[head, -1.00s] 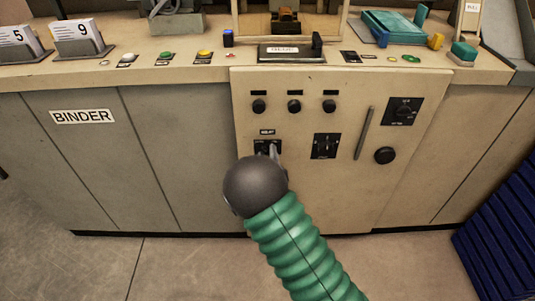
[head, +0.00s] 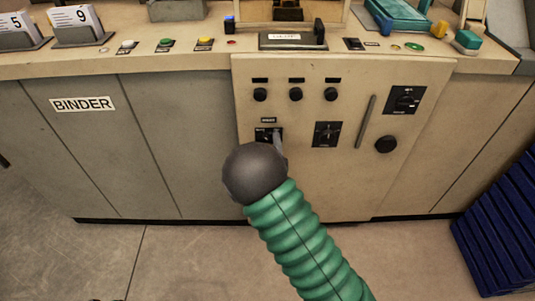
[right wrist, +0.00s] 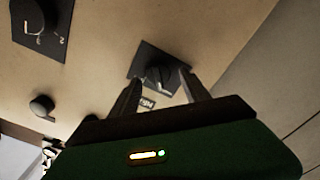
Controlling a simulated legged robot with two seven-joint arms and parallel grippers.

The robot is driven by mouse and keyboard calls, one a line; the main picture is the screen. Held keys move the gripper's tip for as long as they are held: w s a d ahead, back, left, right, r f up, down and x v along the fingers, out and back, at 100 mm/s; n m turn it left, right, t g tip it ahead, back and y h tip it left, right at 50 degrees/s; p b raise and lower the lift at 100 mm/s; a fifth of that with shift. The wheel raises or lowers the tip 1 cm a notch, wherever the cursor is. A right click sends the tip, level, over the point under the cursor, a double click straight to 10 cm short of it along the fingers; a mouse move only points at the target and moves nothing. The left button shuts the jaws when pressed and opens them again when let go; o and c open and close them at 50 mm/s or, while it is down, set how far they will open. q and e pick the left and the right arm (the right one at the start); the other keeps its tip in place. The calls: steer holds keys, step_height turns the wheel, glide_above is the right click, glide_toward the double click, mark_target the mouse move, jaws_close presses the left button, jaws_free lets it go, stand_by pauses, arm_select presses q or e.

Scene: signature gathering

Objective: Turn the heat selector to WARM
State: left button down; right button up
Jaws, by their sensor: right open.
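A small rotary selector on a black plate (head: 263,133) sits at the left of the beige panel, under a small label too small to read surely. I take it to be the heat selector. My right gripper (head: 278,143) is at this plate, its dark round wrist hiding the lower part. In the right wrist view the gripper (right wrist: 161,77) is open, with one finger on each side of the selector knob (right wrist: 158,74). I cannot tell whether the fingers touch the knob. Its pointer setting is not readable. My left gripper is not in view.
Another black-plated selector (head: 327,134) is to the right, with a slot, a round black knob (head: 386,145) and a larger dial (head: 405,100) beyond. Three small knobs line the panel top. The counter (head: 130,66) above holds buttons. Blue crates (head: 500,225) stand lower right.

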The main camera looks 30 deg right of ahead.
steer(key=p+v, duration=0.5)
steer(key=v, duration=1.1)
steer(key=shift+a, duration=0.2)
steer(key=shift+s+f, duration=0.1)
